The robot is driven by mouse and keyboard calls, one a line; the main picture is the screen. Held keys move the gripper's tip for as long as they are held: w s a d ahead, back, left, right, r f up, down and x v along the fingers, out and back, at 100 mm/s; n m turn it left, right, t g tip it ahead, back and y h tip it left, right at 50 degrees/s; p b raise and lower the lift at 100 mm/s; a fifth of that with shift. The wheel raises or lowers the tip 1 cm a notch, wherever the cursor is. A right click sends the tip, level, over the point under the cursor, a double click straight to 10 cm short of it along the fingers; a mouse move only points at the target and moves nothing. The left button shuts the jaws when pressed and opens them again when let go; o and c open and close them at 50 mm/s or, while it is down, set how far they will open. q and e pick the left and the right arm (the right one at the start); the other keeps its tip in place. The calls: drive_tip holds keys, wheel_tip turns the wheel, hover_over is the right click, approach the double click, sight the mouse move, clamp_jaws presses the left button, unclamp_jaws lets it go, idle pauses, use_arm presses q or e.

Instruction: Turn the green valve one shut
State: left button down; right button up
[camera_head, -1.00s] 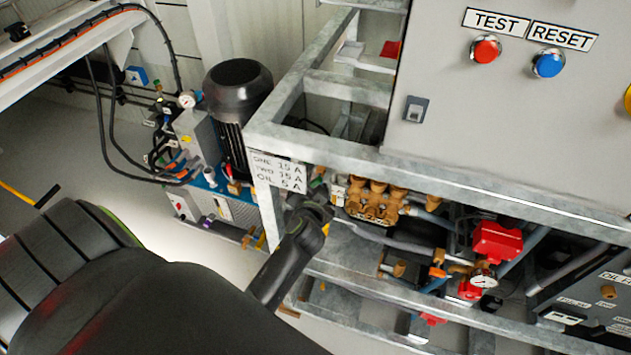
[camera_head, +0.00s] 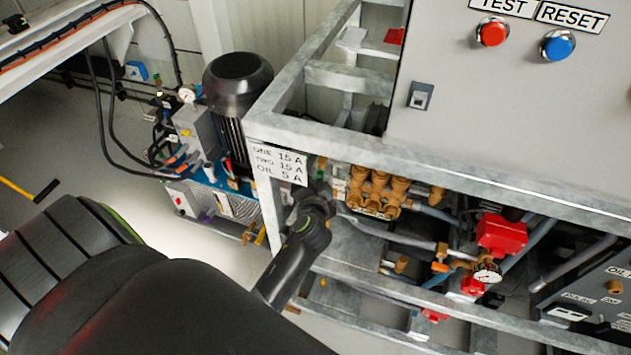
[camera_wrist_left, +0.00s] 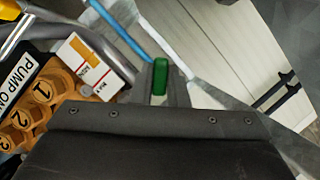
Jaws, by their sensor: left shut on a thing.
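The green valve handle (camera_wrist_left: 159,78) stands upright in the left wrist view, just beyond the dark gripper body and beside the brass pump head numbered 1. My left gripper (camera_head: 318,188) reaches into the frame there and is shut on the green handle. Its fingers are mostly hidden behind the wrist in the head view. My right gripper is not in view.
A galvanised frame rail (camera_head: 400,165) runs just above the gripper. The brass pump head (camera_head: 374,190) is close on its right. Red valve actuators (camera_head: 500,235) and a gauge (camera_head: 487,270) sit further right. A grey panel (camera_head: 500,110) stands above. A black motor (camera_head: 237,95) is behind left.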

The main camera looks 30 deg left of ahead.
use_arm(q)
drive_tip(key=shift+f+m+t+y+b, duration=0.1)
drive_tip(key=shift+m+t+y+b, duration=0.5)
drive_tip(key=shift+m+b, duration=1.2)
drive_tip(key=shift+f+m+t+y+b, duration=0.1)
drive_tip(key=shift+m+t+y+b, duration=0.1)
drive_tip(key=shift+m+y+b, duration=1.2)
drive_tip(key=shift+r+m+h+b, duration=0.1)
drive_tip(key=shift+m+h+b, duration=0.3)
drive_tip(key=shift+b, duration=0.05)
drive_tip(key=c, duration=1.4)
unclamp_jaws()
drive_tip(key=shift+c, duration=0.2)
